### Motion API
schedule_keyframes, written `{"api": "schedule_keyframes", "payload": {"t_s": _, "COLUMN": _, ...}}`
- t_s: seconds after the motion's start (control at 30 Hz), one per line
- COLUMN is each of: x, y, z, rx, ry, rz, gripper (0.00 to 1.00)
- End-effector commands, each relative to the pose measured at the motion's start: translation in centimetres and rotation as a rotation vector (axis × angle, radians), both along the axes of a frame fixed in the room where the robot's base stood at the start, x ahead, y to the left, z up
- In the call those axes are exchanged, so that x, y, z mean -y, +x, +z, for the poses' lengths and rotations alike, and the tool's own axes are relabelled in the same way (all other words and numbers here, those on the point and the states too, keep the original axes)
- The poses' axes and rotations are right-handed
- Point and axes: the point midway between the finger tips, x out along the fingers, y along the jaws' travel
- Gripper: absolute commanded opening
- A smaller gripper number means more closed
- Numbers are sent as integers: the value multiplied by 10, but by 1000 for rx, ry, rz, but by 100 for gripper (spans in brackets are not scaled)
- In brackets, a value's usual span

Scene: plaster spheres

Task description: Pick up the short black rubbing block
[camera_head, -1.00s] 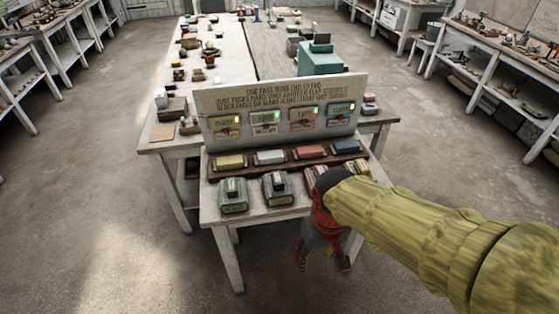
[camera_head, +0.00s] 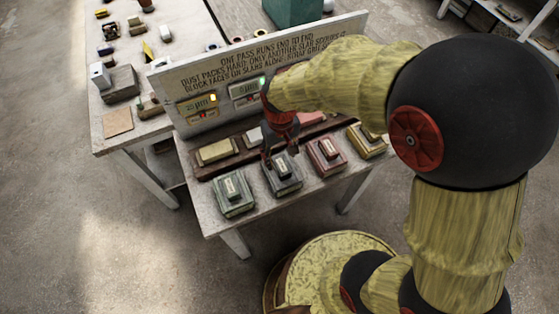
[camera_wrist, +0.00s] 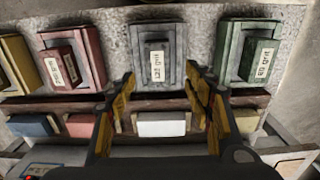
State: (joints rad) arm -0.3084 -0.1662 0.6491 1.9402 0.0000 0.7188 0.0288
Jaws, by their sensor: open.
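The dark grey-black rubbing block (camera_head: 283,181) sits on the bench's front shelf, between a green block (camera_head: 234,197) and a red block (camera_head: 326,157). It has a raised top with a pale label. In the wrist view the dark block (camera_wrist: 143,40) is ahead, with its label facing up. My gripper (camera_head: 279,150) is over its back end, open and empty. In the wrist view the fingertips of my gripper (camera_wrist: 160,82) stand apart, one toward each side of the block. Whether they touch it I cannot tell.
A yellow-brown block (camera_head: 367,141) stands right of the red one. Behind runs a dark rack with coloured slabs, among them a yellow slab (camera_head: 216,152). A lettered panel (camera_head: 170,88) rises behind the rack, partly hidden by my arm. Grey floor lies in front.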

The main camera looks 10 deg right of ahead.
Motion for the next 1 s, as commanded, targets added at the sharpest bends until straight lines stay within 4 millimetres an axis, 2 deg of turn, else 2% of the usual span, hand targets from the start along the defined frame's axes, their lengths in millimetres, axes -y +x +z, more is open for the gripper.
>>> {"api": "schedule_keyframes", "payload": {"t_s": 0.03, "x": 0, "y": -1, "z": -8, "rx": -2, "ry": -1, "rz": 0, "gripper": 52}}
{"api": "schedule_keyframes", "payload": {"t_s": 0.27, "x": 2, "y": -1, "z": -25, "rx": -1, "ry": 0, "rz": 0, "gripper": 52}}
{"api": "schedule_keyframes", "payload": {"t_s": 0.53, "x": 4, "y": -1, "z": -62, "rx": -2, "ry": -1, "rz": 1, "gripper": 52}}
{"api": "schedule_keyframes", "payload": {"t_s": 0.8, "x": 4, "y": -1, "z": -64, "rx": 0, "ry": 0, "rz": 1, "gripper": 51}}
{"api": "schedule_keyframes", "payload": {"t_s": 1.0, "x": 4, "y": -1, "z": -64, "rx": 0, "ry": 0, "rz": 0, "gripper": 40}}
